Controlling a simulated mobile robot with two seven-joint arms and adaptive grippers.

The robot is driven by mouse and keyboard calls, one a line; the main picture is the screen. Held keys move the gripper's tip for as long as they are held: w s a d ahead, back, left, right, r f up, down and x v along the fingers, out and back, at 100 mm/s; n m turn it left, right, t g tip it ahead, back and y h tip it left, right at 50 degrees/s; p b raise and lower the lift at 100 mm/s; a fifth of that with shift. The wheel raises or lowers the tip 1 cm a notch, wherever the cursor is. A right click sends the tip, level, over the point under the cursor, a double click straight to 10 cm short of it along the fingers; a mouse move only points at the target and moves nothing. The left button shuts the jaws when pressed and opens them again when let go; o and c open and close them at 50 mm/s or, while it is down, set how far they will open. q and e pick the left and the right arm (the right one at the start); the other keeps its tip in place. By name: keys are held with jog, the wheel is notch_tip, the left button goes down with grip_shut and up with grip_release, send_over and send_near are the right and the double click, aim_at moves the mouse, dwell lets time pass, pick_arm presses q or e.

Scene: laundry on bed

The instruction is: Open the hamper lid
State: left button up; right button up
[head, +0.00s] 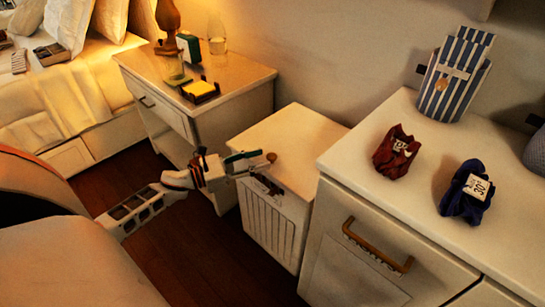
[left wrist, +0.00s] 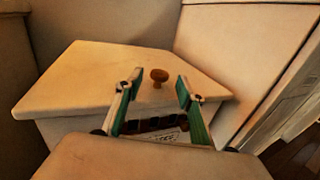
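The white hamper (head: 270,222) stands on the floor between the nightstand and the dresser. Its pale lid (head: 303,138) lies flat and closed on top and fills much of the left wrist view (left wrist: 85,78). A round brown knob (head: 271,157) sits near the lid's front edge and also shows in the left wrist view (left wrist: 159,75). My left gripper (head: 247,162) is at the lid's front edge, open and empty. In the left wrist view its green-sided fingers (left wrist: 158,88) are spread, with the knob in line between and just beyond the tips. My right gripper is not in view.
A nightstand (head: 240,88) with a lamp, glasses and a small tray is left of the hamper. The dresser (head: 345,265) stands close on the right, with a red cloth (head: 396,152), a blue cloth (head: 467,192) and a striped box (head: 455,75). The wall is behind.

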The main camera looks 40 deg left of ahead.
aim_at(272, 155)
pick_arm(q)
jog(key=x, duration=0.5)
grip_shut()
